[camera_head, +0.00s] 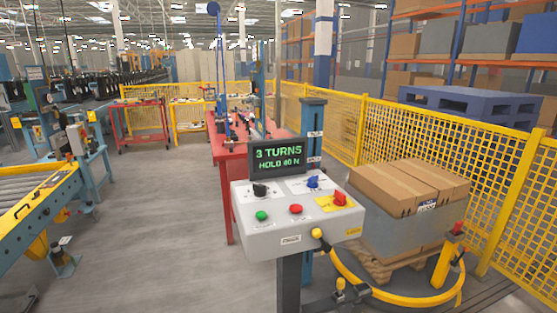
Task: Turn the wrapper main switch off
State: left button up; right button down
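The wrapper control box (300,231) is a light grey sloped console on a dark post, in the middle of the camera_head view. A red rotary handle (340,198) on a yellow plate sits at its right side and looks like the main switch; its exact setting is too small to read. A black knob (260,190), a blue knob (313,181), a green button (262,215) and a red button (296,209) share the panel. A display (278,155) above reads "3 TURNS HOLD 60 N". Neither of my grippers is in view.
A pallet load of cartons (410,187) stands right of the console, with a curved yellow rail (390,296) in front. Yellow mesh fence (440,145) runs behind. A red bench (245,150) stands behind the console, a roller conveyor (35,195) at left. Grey floor between is clear.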

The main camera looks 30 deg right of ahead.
aim_at(340, 200)
jog(key=z, duration=1.15)
